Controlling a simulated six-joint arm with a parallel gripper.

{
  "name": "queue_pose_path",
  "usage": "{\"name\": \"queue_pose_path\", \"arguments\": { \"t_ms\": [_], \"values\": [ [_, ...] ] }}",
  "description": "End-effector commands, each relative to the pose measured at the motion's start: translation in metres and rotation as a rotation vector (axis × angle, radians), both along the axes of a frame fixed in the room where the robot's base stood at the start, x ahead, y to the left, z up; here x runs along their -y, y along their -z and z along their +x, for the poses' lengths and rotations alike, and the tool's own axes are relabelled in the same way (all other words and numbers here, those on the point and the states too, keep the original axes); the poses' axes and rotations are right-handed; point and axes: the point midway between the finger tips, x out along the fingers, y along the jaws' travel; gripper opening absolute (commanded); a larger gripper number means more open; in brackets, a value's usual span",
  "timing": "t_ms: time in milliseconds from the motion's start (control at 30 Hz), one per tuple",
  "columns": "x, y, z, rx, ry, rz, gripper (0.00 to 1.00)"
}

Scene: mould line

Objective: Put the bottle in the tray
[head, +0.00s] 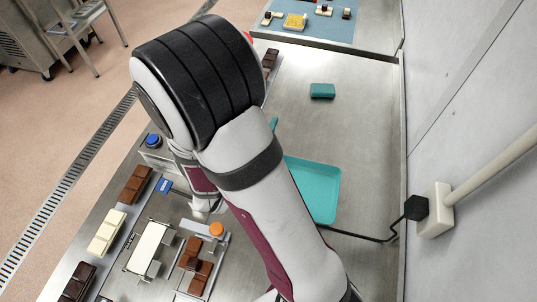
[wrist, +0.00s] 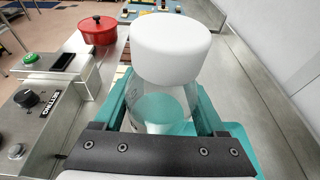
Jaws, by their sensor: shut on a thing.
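A clear bottle (wrist: 163,102) with a wide white cap (wrist: 171,48) stands upright between the fingers of my gripper (wrist: 165,122) in the wrist view. My gripper is shut on the bottle. The teal tray (head: 318,186) lies on the steel bench in the head view, partly covered by my arm. Teal also shows behind and around the bottle in the wrist view (wrist: 243,138). Whether the bottle touches the tray floor I cannot tell. The bottle and my fingertips are hidden behind my arm in the head view.
A small teal block (head: 322,90) lies beyond the tray on clear steel. A red pot (wrist: 98,30) and a control panel (wrist: 42,100) show at left in the wrist view. A wall pipe (head: 492,165) is at right.

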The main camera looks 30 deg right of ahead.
Motion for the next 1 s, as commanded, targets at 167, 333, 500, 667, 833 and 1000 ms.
{"name": "queue_pose_path", "arguments": {
  "t_ms": [167, 333, 500, 667, 833, 1000],
  "values": [
    [0.038, 0.003, -0.023, 0.021, 0.278, -0.010, 0.00],
    [0.069, 0.014, -0.071, 0.018, 0.661, -0.010, 0.00],
    [0.072, 0.030, -0.103, -0.003, 0.890, -0.001, 0.00],
    [0.071, 0.063, -0.107, -0.007, 0.910, 0.000, 0.00],
    [0.071, 0.098, -0.107, -0.006, 0.909, 0.001, 0.00],
    [0.071, 0.104, -0.106, -0.001, 0.908, 0.003, 0.00]
  ]
}}
